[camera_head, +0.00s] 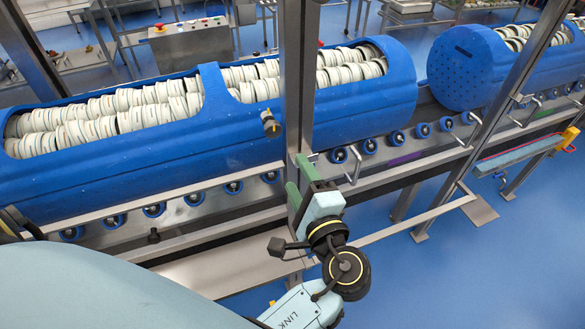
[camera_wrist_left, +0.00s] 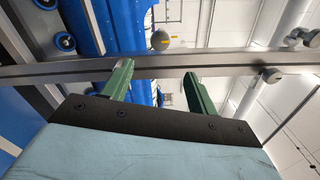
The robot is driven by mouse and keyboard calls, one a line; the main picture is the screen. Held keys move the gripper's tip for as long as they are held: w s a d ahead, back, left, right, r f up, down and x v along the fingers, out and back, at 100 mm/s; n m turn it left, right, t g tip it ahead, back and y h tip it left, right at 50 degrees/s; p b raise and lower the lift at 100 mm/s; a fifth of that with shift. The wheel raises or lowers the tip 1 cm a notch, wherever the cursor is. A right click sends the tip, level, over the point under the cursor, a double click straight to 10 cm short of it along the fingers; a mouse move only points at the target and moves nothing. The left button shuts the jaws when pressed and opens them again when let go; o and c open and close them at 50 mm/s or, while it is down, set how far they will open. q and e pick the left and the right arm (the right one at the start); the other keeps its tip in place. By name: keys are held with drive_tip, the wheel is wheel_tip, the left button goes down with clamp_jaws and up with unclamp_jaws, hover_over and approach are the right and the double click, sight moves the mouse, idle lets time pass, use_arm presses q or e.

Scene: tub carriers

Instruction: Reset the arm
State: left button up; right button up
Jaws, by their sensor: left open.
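My left gripper (camera_head: 300,182) is near the middle of the head view, on an arm that comes up from the bottom. Its two green fingers point up beside a vertical steel post (camera_head: 299,90). In the left wrist view the fingers (camera_wrist_left: 158,88) stand apart with nothing held between them. A steel bar (camera_wrist_left: 230,62) runs across that view by the fingertips; I cannot tell whether they touch it. My right gripper does not show.
A long blue tub carrier (camera_head: 240,121) full of white discs lies on a roller rail (camera_head: 400,150) behind the post. Another blue carrier (camera_head: 468,68) is at the right. A slanted steel post (camera_head: 515,85) stands at right. Blue floor (camera_head: 450,270) is clear at the lower right.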

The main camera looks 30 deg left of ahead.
use_arm(q)
drive_tip(key=shift+s+d, duration=0.1)
idle(0.4)
